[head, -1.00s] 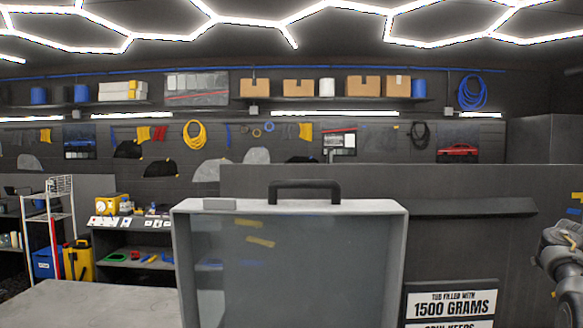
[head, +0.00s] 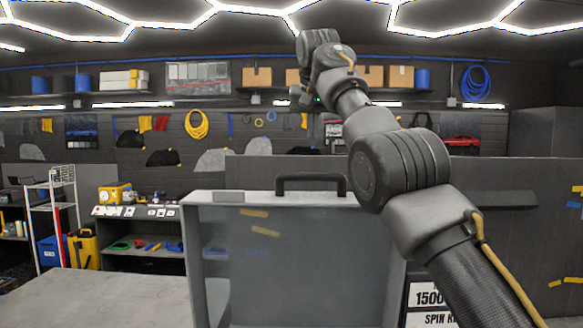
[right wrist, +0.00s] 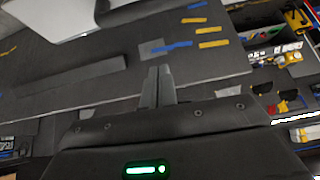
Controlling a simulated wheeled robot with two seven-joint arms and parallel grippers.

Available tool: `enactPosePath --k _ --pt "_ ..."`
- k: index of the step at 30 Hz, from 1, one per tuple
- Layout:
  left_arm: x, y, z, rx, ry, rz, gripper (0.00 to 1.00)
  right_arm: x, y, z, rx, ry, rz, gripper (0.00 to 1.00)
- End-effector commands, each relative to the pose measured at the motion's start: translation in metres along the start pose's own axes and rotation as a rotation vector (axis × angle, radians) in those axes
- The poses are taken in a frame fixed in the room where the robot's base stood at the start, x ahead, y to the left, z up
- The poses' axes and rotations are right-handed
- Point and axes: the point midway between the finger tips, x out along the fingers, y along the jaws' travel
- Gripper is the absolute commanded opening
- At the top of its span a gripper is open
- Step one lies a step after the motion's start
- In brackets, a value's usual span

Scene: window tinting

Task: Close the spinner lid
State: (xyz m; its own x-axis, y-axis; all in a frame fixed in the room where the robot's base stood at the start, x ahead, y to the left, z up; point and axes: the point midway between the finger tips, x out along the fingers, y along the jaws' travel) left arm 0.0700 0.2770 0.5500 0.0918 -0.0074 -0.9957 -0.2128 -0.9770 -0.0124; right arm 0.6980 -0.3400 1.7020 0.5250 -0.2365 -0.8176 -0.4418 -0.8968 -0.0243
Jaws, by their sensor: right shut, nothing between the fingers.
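The spinner lid stands raised and upright in the head view, a smoky see-through panel (head: 290,265) in a pale grey frame. Its dark handle (head: 310,181) sits on the top edge. My right arm crosses in front of the lid's right side and reaches up. My right gripper (head: 302,98) is above the handle and apart from it, small and dark against the shelves. In the right wrist view its fingers (right wrist: 158,82) are together with nothing between them. My left gripper is not in view.
A dark grey panel (head: 500,240) stands behind and right of the lid. A sign (head: 430,318), partly hidden by my arm, is at lower right. A grey tabletop (head: 90,298) at lower left is clear. A wire rack (head: 62,220) stands at far left.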

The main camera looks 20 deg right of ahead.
Motion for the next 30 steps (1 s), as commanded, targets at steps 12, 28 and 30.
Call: enactPosePath --k 12,28,30 --pt "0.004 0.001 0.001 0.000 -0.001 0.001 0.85 0.025 -0.007 0.006 -0.025 -0.012 0.020 0.00" --pt "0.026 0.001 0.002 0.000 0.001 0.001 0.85 0.100 -0.004 0.025 -0.023 -0.005 0.017 0.00" --pt "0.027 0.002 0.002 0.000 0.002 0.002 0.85 0.096 -0.004 0.029 -0.023 -0.006 0.018 0.00"
